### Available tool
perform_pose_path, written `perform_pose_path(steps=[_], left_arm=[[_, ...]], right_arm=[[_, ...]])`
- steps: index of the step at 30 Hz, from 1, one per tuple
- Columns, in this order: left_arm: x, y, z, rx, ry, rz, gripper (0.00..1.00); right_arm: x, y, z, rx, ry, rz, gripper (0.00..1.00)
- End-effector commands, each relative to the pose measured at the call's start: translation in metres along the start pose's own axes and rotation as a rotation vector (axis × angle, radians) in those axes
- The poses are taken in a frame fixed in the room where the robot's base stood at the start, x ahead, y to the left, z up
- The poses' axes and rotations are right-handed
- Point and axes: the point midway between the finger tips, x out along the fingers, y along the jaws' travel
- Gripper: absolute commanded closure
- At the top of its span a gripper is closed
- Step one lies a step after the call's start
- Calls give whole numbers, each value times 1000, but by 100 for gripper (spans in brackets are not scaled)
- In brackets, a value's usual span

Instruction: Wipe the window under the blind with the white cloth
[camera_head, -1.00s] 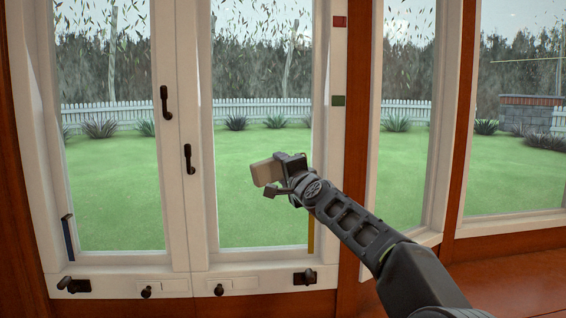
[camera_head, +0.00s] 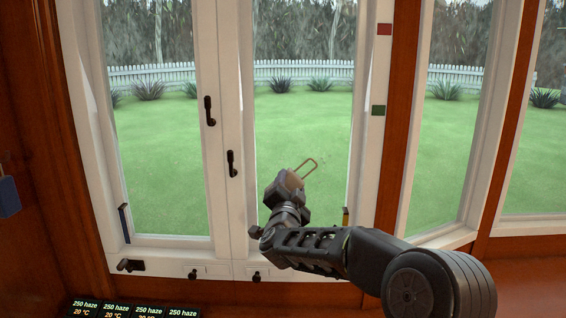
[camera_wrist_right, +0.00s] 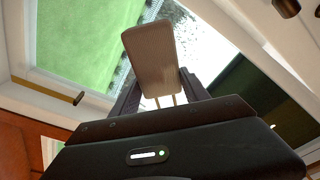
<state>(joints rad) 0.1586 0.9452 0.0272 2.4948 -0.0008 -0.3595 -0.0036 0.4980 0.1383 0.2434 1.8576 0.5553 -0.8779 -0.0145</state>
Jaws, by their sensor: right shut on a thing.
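In the right wrist view the pad (camera_wrist_right: 150,58) looks brownish in shade, held upright by the jaws. In the head view the gripper is in front of the lower part of the right window pane (camera_head: 300,120); I cannot tell whether the pad touches the glass. A thin reddish-brown loop (camera_head: 308,163) shows just above the pad. No blind is visible. My left gripper is not in view.
Black handles (camera_head: 209,111) and a dark latch (camera_head: 130,265) stick out from the white frame (camera_head: 228,60). Dark display tiles (camera_head: 118,309) are at the bottom left. A blue object (camera_head: 8,196) hangs at far left.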

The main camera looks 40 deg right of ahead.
Motion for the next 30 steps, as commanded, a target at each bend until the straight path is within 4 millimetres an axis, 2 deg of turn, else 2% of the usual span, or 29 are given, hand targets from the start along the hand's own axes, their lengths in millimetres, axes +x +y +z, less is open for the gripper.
perform_pose_path(steps=[2, 17, 23, 30], left_arm=[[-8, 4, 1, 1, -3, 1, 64], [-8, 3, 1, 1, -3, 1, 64], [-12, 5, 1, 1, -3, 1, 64], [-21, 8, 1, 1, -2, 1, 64]], right_arm=[[-4, 0, -4, -21, 15, 13, 100], [-4, 4, -4, -31, 25, 19, 100], [8, 4, -3, -30, 25, 20, 100], [32, 3, 0, -29, 24, 19, 100]])
